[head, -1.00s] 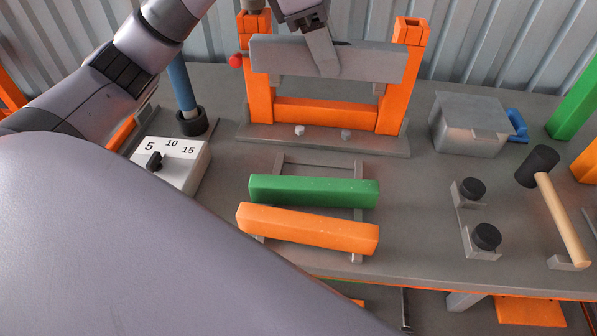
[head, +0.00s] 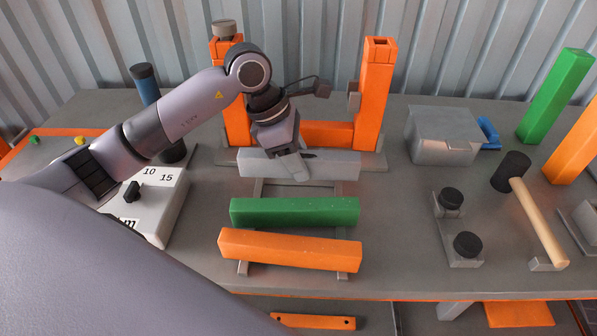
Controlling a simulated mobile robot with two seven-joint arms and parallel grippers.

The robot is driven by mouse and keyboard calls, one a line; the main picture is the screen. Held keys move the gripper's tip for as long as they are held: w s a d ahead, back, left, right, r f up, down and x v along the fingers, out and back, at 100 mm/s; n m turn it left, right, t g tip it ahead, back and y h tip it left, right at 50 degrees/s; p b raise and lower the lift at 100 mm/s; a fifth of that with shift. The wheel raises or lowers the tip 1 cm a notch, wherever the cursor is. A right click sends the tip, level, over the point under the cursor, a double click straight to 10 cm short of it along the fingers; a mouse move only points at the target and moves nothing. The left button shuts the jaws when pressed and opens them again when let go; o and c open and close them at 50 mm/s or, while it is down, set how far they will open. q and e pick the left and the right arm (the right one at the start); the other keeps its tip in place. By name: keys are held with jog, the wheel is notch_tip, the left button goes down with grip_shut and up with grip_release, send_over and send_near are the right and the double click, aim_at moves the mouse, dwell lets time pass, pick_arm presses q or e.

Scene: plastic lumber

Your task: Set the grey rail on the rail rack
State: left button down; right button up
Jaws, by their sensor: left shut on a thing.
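The grey rail (head: 335,166) lies level, left to right, at the far end of the rail rack, in front of the orange frame. My left gripper (head: 297,168) is shut on it near its middle. I cannot tell whether the rail touches the rack or hangs just above it. The rail rack (head: 243,268) is a low grey frame with two side bars. A green rail (head: 295,212) and an orange rail (head: 290,250) lie across it, nearer to me. My right gripper is not in view.
The orange frame (head: 375,95) stands behind the rail. A white dial box (head: 155,200) is at the left. A grey lidded box (head: 443,135), black knobs (head: 467,245) and a mallet (head: 537,220) are at the right. Bare bench lies between rack and knobs.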

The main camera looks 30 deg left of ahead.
pick_arm(q)
jog(key=shift+f, duration=1.85)
jog(key=shift+f, duration=0.2)
jog(key=c, duration=0.7)
grip_release()
jog(key=shift+r, duration=0.15)
jog(key=shift+r, duration=0.2)
jog(key=v, duration=1.2)
jog(key=shift+f, duration=0.1)
